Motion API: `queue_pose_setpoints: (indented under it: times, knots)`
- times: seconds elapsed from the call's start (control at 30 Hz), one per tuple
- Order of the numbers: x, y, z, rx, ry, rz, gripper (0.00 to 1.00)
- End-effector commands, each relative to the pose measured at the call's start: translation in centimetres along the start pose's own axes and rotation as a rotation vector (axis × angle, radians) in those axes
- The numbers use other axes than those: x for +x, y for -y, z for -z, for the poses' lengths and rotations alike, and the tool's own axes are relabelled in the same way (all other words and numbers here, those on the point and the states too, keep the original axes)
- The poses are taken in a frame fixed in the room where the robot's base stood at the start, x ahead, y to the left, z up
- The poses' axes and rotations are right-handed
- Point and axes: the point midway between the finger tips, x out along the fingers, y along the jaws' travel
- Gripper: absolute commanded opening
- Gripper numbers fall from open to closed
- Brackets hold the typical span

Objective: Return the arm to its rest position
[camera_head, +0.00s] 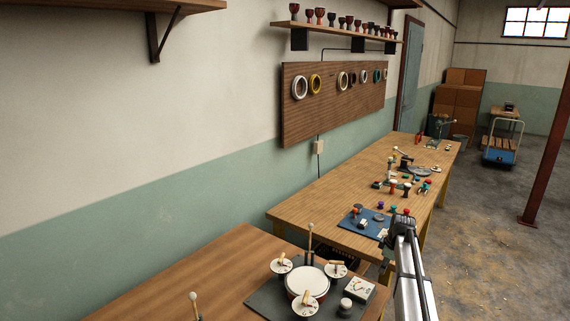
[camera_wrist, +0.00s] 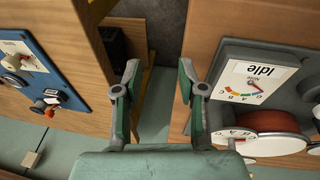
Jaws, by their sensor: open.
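My gripper (camera_wrist: 160,76) is open and empty in the wrist view. Its two green-grey fingers stand apart, with the gap between two wooden tables behind them. In the head view my arm reaches up from the bottom edge at right, to the right of the near table (camera_head: 165,286); the fingertips are not clear there.
Small discs with wooden handles surround the drum. The far table (camera_head: 318,205) holds a blue panel (camera_head: 352,229), also left in the wrist view (camera_wrist: 40,66), and several small coloured pieces. A pegboard (camera_head: 330,105) with rings hangs on the wall. Open floor (camera_head: 485,250) lies to the right.

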Motion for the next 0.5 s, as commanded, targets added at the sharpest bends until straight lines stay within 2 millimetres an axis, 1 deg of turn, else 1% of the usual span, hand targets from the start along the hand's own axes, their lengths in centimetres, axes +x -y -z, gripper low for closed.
queue_pose_setpoints:
  times: [0.03, 0.1, 0.2, 0.3, 0.37, 0.4, 0.47, 0.5]
  knots:
    - [1.4, -0.5, -2.8, 0.055, -0.013, -0.026, 0.41]
    - [2.6, -1.4, -5.7, 0.122, -0.032, -0.065, 0.41]
    - [4.2, -2.1, -9.5, 0.210, -0.054, -0.113, 0.41]
    - [6.1, -1.9, -12.7, 0.295, -0.069, -0.145, 0.41]
    - [7.5, -0.9, -13.9, 0.341, -0.073, -0.148, 0.41]
    - [8.4, 0.0, -14.3, 0.364, -0.073, -0.145, 0.41]
    - [9.7, 1.6, -14.6, 0.396, -0.070, -0.132, 0.41]
    - [10.7, 2.8, -14.6, 0.415, -0.066, -0.119, 0.41]
